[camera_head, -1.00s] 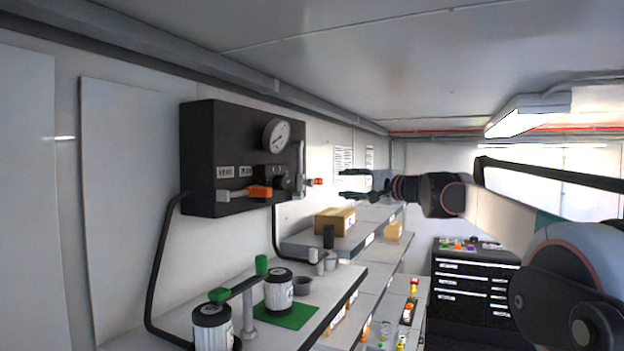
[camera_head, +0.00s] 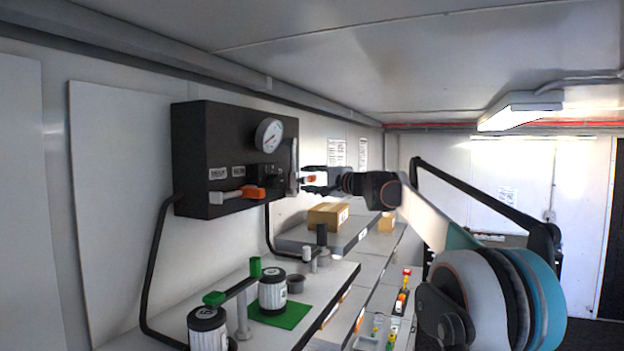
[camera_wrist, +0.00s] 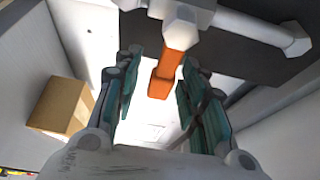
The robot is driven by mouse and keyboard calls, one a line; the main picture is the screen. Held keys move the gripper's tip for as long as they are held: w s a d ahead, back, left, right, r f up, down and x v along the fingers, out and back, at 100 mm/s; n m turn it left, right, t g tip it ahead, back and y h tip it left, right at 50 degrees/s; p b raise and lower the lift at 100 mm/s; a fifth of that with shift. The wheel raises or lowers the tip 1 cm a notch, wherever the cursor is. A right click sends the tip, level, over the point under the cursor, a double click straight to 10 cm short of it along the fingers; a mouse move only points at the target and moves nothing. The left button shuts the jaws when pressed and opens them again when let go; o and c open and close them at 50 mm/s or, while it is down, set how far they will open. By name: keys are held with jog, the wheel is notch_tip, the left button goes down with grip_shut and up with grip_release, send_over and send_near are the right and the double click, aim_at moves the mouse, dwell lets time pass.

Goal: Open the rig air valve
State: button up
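A black wall-mounted box (camera_head: 190,150) carries a round gauge (camera_head: 269,135). An orange-handled lever (camera_head: 254,192) lies along its lower front. A second valve with an orange handle (camera_wrist: 178,62) shows at the box's right end; it also shows in the head view (camera_head: 310,178), partly hidden by my gripper. I cannot tell which one is the rig air valve. My gripper (camera_wrist: 155,92) is open, its teal fingers on either side of the second orange handle, with gaps visible. In the head view my gripper (camera_head: 318,181) is at the box's right end.
Below the box, a bench holds two labelled canisters (camera_head: 272,291) with green-capped fittings and a green mat (camera_head: 285,316). Cardboard boxes (camera_head: 325,216) stand on the shelf beyond. A black hose (camera_head: 158,260) hangs from the box's left side. The space right of the box holds my arm.

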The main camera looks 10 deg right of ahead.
grip_shut()
